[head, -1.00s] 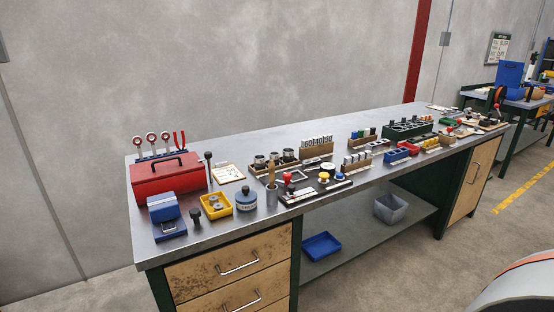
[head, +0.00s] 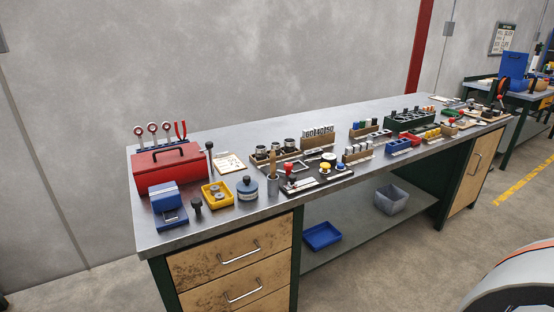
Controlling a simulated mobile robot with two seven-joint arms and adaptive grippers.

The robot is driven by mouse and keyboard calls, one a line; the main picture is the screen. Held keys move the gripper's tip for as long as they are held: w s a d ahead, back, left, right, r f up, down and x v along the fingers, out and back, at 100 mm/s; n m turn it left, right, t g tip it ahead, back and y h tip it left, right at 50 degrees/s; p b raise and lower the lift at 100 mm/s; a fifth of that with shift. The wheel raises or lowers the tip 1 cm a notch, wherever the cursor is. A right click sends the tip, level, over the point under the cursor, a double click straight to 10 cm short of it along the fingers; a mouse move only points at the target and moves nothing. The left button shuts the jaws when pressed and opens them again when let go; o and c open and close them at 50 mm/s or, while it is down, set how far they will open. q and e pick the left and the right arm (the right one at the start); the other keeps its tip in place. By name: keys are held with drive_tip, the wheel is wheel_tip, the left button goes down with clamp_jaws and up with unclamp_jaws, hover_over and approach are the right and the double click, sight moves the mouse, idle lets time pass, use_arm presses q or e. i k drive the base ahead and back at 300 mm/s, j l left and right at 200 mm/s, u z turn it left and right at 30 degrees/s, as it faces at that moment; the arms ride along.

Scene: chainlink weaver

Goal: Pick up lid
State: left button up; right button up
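No separate loose lid can be made out for certain in the head view. A small round grey-blue pot (head: 247,190) with a black knob on top stands upright near the bench's front edge; the knobbed top may be a lid, but it is too small to tell. A red toolbox (head: 168,170) with a dark handle on its top stands closed at the left end of the bench. Neither of my grippers is in view.
The long grey workbench (head: 240,137) is crowded along its front with a yellow tray (head: 217,194), a blue block-like device (head: 166,201) and a tool cup (head: 273,188). The back strip is mostly clear. A blue tray (head: 322,236) and grey bin (head: 391,199) sit on the lower shelf.

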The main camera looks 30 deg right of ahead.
sight(247, 185)
drive_tip(key=i+l, duration=0.1)
drive_tip(key=l, duration=1.2)
drive_tip(key=i+l+u, duration=0.1)
drive_tip(key=l, duration=0.55)
